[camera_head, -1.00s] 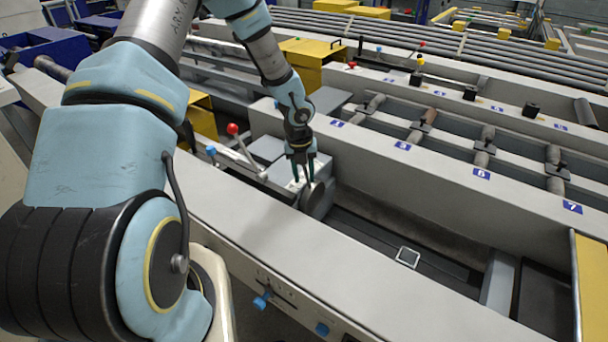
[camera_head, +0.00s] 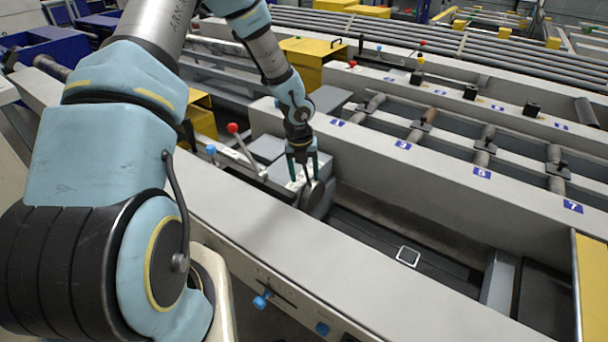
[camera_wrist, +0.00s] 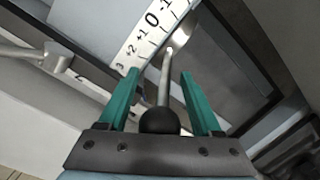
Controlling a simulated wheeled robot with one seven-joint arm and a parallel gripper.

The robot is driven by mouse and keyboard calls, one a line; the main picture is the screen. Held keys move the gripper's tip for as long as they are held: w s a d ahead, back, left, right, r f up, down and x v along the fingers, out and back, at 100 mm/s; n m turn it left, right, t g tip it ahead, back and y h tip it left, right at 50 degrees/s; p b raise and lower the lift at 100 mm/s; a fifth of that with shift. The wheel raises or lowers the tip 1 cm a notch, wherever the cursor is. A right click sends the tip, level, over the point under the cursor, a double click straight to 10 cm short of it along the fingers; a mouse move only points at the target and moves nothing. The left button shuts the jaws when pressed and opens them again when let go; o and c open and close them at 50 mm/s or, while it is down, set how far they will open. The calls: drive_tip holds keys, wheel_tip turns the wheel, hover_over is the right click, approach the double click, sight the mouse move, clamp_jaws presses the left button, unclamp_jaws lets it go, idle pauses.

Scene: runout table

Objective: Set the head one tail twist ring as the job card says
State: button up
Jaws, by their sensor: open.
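My gripper (camera_head: 304,178) points down at the tail twist ring (camera_head: 316,197), a grey disc at the near end of the trough. In the wrist view the open green fingers (camera_wrist: 158,76) stand on either side of a thin metal lever with a black ball knob (camera_wrist: 160,121). There is visible space between the lever and each finger. The lever's far end meets the ring's grey face (camera_wrist: 205,50). A white scale (camera_wrist: 148,37) beside it reads 3, +2, +1, 0, -1. The pointer's exact reading is unclear. No job card is readable.
A red-knobbed lever (camera_head: 233,129) stands left of my gripper. Trough walls flank the ring, with a long front beam (camera_head: 270,232) nearer me. A small pale square frame (camera_head: 408,256) lies in the trough. Blue number plates (camera_head: 482,173) mark the beam behind.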

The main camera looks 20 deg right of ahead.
drive_tip(key=r, duration=0.7)
drive_tip(key=s+a+r, duration=0.1)
drive_tip(key=r, duration=0.2)
drive_tip(key=shift+a+r, duration=0.1)
drive_tip(key=shift+r, duration=0.15)
